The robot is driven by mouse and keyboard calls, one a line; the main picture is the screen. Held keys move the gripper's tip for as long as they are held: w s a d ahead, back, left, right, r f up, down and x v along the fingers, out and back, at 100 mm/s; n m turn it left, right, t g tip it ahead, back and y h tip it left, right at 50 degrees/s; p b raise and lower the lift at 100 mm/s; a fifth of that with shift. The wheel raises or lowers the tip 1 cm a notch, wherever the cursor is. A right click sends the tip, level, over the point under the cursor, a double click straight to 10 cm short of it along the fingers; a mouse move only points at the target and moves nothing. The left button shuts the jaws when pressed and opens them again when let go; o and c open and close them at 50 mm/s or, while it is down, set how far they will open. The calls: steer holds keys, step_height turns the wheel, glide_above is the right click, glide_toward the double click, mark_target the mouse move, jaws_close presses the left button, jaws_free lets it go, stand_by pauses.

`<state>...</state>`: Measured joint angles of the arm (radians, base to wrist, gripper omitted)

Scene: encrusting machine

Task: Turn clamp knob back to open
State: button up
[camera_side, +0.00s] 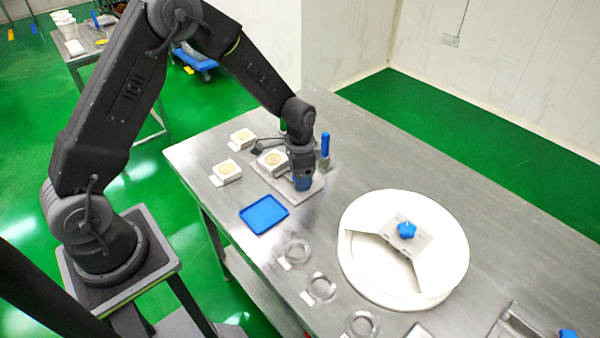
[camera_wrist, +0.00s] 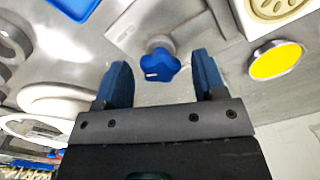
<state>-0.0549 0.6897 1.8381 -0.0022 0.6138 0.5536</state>
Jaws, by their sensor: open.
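The blue star-shaped clamp knob (camera_wrist: 161,65) has a small white mark and sits on a grey post at the edge of a metal fixture plate (camera_wrist: 128,22). My gripper (camera_wrist: 161,72) is open, with one blue finger on each side of the knob in the wrist view. Gaps show between the knob and both fingers. In the side view my gripper (camera_side: 302,183) points down over the fixture plate (camera_side: 313,190) and hides the knob. A white block with a beige disc (camera_side: 272,160) sits on that plate, beside my gripper.
A blue upright handle (camera_side: 325,145) stands just right of my gripper. Two more white blocks (camera_side: 242,136) (camera_side: 227,171), a blue tray (camera_side: 264,213) and clear rings (camera_side: 321,287) lie nearby. A large white round dish (camera_side: 445,255) carries another blue knob (camera_side: 407,230).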

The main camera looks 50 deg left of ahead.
steer(key=shift+c, duration=0.2)
steer(key=c, duration=0.9)
